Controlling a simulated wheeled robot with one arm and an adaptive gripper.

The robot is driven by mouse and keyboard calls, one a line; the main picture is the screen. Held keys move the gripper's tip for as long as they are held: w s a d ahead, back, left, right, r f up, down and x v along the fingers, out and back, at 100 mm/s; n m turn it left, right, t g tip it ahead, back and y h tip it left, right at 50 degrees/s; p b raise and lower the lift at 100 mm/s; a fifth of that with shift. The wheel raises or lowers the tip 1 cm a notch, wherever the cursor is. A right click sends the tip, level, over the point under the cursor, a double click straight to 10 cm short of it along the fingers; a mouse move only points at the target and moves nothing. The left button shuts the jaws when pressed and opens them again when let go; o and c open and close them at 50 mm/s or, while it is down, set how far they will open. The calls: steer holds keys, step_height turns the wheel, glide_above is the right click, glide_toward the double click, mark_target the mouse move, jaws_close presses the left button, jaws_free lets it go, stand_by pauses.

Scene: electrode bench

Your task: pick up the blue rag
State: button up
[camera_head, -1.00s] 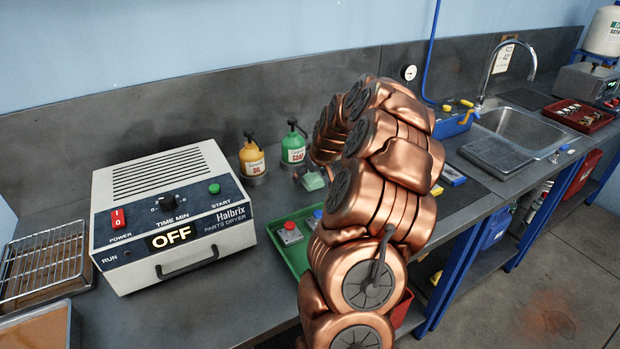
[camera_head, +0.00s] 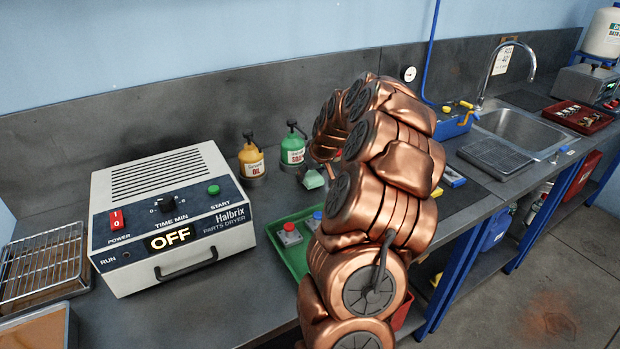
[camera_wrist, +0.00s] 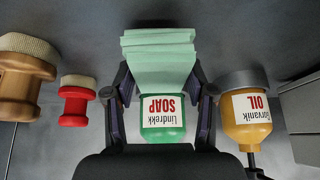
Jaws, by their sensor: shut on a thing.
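My gripper (camera_wrist: 160,67) is shut on a folded pale green cloth (camera_wrist: 160,50), seen in the wrist view with the fingers at its two sides. In the head view, a small pale green piece (camera_head: 312,179) shows just left of my arm, in front of the soap bottle; it looks like the same cloth. My gripper itself is mostly hidden behind my copper arm there. I cannot make out a clearly blue rag in either view.
A green soap bottle (camera_head: 293,149) and yellow oil bottle (camera_head: 252,158) stand close behind. A parts dryer (camera_head: 170,215) reading OFF is at left. A green tray (camera_head: 295,255) holds button boxes. Two brush-like items, one red (camera_wrist: 75,100), one wooden (camera_wrist: 20,85), show in the wrist view.

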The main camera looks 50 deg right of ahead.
mark_target(314, 177)
step_height(314, 177, up, 6)
steer(key=shift+f+b, duration=0.2)
steer(key=shift+b, duration=0.55)
steer(key=shift+s+r, duration=0.1)
steer(key=shift+s+a, duration=0.35)
steer(key=shift+s, duration=0.5)
steer(key=s+a+b, duration=0.1)
steer(key=s, duration=0.4)
steer(key=s+a+b, duration=0.2)
steer(key=s, duration=0.3)
steer(key=s+a+b, duration=0.1)
steer(key=s, duration=0.4)
steer(key=shift+s+a, duration=0.1)
steer(key=shift+a, duration=0.3)
steer(key=o, duration=0.5)
steer(key=c, duration=0.4)
steer(key=shift+c, duration=0.2)
